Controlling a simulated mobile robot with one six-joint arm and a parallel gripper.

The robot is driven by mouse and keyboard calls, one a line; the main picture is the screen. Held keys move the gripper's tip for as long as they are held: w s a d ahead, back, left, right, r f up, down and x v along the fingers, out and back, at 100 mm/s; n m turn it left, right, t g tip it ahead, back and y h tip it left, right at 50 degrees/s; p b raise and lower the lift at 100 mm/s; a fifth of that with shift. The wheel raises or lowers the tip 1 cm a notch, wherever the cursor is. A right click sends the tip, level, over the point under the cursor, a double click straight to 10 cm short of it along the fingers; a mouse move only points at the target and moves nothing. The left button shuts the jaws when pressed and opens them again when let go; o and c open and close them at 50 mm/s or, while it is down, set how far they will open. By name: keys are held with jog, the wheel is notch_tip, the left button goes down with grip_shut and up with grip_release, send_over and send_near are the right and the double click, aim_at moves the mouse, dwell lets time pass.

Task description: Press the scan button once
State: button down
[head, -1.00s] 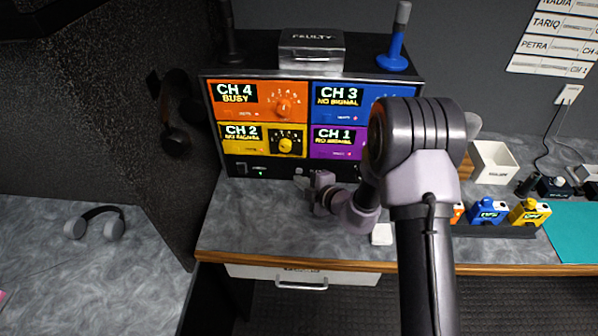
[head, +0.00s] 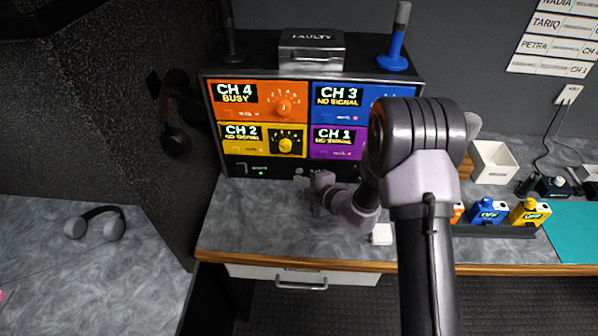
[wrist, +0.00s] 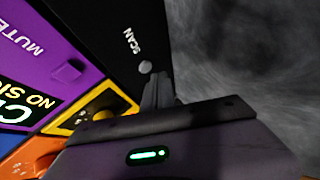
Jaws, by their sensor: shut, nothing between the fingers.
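The scan button (wrist: 145,66) is a small round grey button on the black bottom strip of the rack, beside the white "SCAN" label (wrist: 132,40) in the wrist view. My gripper (wrist: 158,76) is shut and empty. Its fingertips are right beside the button in the wrist view, close to the panel; I cannot tell whether they touch it. In the head view my gripper (head: 304,182) is low at the front of the rack (head: 232,170), below the CH 2 and CH 1 modules. The button is not clearly visible there.
The rack carries orange, blue, yellow and purple channel modules with knobs. The grey counter (head: 255,215) below is mostly clear, with a white block (head: 381,235) right of my wrist. Coloured cartridges (head: 488,211) and a white bin (head: 494,163) stand further right.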

jog(key=shift+w+p, duration=0.3)
jog(key=shift+w, duration=0.1)
jog(key=shift+w, duration=0.4)
dwell(0.4)
dwell(0.4)
jog(key=shift+s+p, duration=0.35)
jog(key=shift+s, duration=0.45)
jog(key=shift+s, duration=2.55)
